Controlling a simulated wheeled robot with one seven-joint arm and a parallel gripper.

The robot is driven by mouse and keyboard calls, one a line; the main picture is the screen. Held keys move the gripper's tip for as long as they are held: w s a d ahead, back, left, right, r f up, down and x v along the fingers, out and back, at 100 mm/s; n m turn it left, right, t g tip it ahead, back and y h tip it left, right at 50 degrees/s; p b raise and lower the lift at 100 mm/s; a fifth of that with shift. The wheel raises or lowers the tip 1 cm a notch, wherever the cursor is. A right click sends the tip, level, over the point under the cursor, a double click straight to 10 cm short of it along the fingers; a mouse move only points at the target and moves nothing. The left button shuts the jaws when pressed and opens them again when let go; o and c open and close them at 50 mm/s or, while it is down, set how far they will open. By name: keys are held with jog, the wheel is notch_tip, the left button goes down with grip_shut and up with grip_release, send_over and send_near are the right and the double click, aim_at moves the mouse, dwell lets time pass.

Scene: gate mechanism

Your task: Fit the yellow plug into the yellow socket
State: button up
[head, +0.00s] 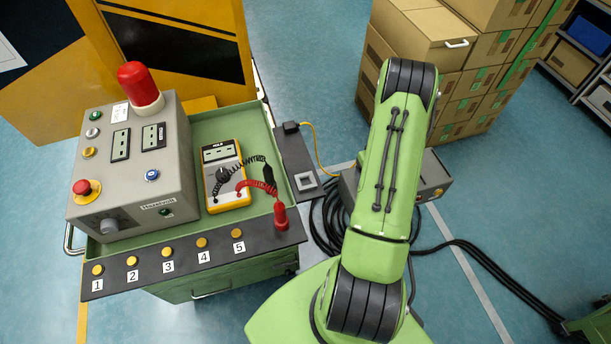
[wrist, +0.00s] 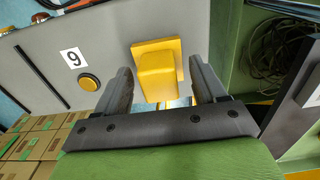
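In the wrist view, a yellow block on a square yellow plate (wrist: 158,72) stands out from a grey panel. I cannot tell whether it is the plug, the socket or both joined. My gripper (wrist: 165,88) is open, with one finger on each side of the block and visible gaps on both sides. In the head view my gripper is hidden behind my arm or out of frame. A dark connector (head: 291,127) with a thin yellow cable lies at the cart's right edge. I cannot make out a yellow socket in the head view.
The cart carries a grey control box (head: 135,165), a yellow multimeter (head: 226,176) and a row of numbered buttons (head: 168,252). Cardboard boxes (head: 470,65) stand behind my arm. Black cables (head: 325,215) lie on the floor. A yellow button (wrist: 89,82) sits beside the yellow plate.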

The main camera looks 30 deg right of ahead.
notch_tip(320, 180, up, 16)
jog(key=p, duration=0.2)
jog(key=shift+f, duration=0.1)
jog(key=w+a+r+n+t+h, duration=0.1)
jog(key=w+a+r+t, duration=0.15)
jog(key=a+r, duration=1.3)
jog(key=s+a+r+n+t, duration=0.1)
jog(key=s+a+r, duration=0.1)
jog(key=s+a, duration=0.5)
jog(key=s+a+r+n+t+y, duration=0.1)
jog(key=s+a+r+t, duration=0.1)
jog(key=s+a, duration=0.4)
jog(key=a+r, duration=0.1)
jog(key=a, duration=0.2)
jog(key=shift+s+a+r, duration=0.15)
jog(key=shift+s+r, duration=0.15)
jog(key=shift+s, duration=0.05)
